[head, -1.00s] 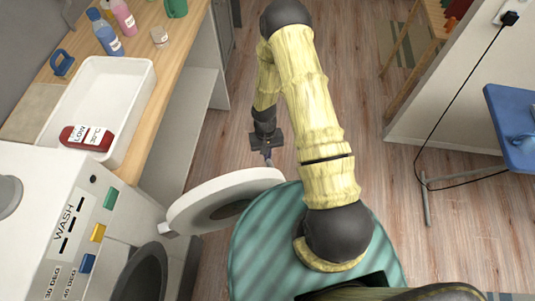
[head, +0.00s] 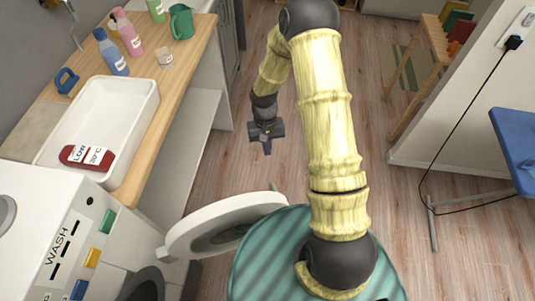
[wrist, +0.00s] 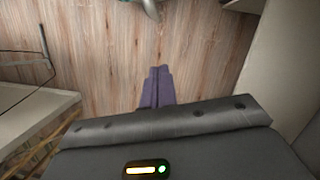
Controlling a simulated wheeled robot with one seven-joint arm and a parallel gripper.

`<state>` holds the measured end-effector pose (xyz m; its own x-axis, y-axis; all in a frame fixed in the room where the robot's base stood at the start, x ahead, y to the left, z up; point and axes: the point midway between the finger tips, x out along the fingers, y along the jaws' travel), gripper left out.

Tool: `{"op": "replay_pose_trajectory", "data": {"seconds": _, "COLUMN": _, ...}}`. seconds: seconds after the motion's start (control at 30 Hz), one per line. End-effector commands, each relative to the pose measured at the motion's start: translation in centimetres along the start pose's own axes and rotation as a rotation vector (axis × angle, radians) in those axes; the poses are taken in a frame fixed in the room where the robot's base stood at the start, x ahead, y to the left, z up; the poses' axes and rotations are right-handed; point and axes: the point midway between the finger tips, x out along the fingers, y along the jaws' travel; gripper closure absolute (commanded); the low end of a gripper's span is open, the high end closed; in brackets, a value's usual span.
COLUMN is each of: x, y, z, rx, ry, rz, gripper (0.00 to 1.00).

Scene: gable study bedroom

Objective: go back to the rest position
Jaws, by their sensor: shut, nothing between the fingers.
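My gripper (head: 267,147) hangs over the wooden floor in the head view, above and beyond the open washer door. It points downward, and its fingers are together with nothing visible between them. In the wrist view the two purple fingers (wrist: 158,88) lie side by side against the floor planks, empty. My arm rises from the front of the head view and bends down to the gripper.
The washer (head: 60,235) stands at left with its round door (head: 215,225) open. A counter (head: 190,75) holds a white tray (head: 140,115) with a red labelled bottle (head: 87,157), and several bottles. A blue ironing board (head: 515,145) is at right. Floor around the gripper is clear.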

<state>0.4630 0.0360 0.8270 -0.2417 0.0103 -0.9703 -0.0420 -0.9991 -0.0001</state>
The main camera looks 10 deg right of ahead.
Motion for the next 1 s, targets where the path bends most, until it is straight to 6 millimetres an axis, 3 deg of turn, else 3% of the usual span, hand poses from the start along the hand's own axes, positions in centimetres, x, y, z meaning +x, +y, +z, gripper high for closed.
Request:
{"op": "replay_pose_trajectory", "data": {"seconds": 0.57, "x": -0.3, "y": 0.1, "z": 0.1, "rx": 0.0, "ry": 0.004, "rz": 0.001, "gripper": 1.0}}
{"op": "replay_pose_trajectory", "data": {"seconds": 0.73, "x": -2.8, "y": 0.5, "z": 0.9, "rx": -0.009, "ry": 0.042, "rz": 0.007, "gripper": 1.0}}
{"op": "replay_pose_trajectory", "data": {"seconds": 1.0, "x": -10.0, "y": 1.8, "z": 4.7, "rx": -0.031, "ry": 0.17, "rz": 0.018, "gripper": 1.0}}
